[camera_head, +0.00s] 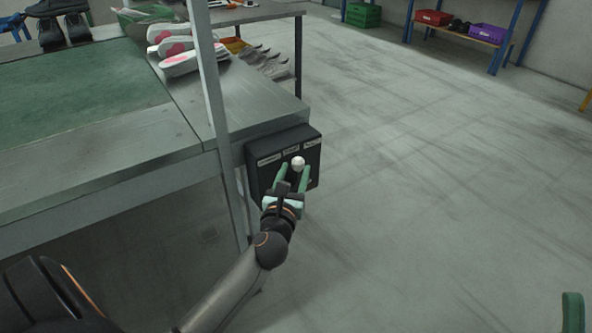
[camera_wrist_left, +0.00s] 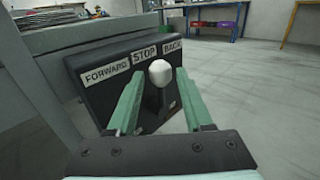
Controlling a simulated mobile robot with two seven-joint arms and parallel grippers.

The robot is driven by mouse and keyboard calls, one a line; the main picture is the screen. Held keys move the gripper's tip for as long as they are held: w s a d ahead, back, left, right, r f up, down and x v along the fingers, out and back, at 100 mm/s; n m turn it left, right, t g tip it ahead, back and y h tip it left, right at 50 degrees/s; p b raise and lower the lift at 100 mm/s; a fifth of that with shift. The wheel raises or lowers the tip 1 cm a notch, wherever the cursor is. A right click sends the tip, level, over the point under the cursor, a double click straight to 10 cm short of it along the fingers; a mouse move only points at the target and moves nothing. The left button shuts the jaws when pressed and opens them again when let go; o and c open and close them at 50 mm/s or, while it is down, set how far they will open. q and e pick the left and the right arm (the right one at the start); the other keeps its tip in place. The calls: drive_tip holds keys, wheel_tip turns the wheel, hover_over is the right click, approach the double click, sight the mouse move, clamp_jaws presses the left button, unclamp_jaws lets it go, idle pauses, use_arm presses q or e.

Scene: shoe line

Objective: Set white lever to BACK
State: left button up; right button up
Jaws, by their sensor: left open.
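The white lever (camera_head: 298,162) has a round white knob on a dark stalk, on the front of a black control box (camera_head: 257,180). In the left wrist view the knob (camera_wrist_left: 160,72) stands just below the STOP and BACK labels; I cannot tell its exact setting. The box (camera_wrist_left: 95,98) is labelled FORWARD, STOP, BACK from left to right. My left gripper (camera_head: 292,172) is open, its green fingers on either side of the lever; contact is unclear. A green finger of my right gripper (camera_head: 572,312) shows at the bottom right corner.
The box is fixed at the end of a grey line table (camera_head: 110,135) with a green belt (camera_head: 75,95). A metal post (camera_head: 208,75) stands left of the box. Shoes (camera_head: 178,58) lie on the table's far end. Open floor (camera_head: 430,170) lies to the right.

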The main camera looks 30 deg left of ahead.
use_arm(q)
drive_tip(key=shift+x, duration=0.95)
clamp_jaws()
idle(0.8)
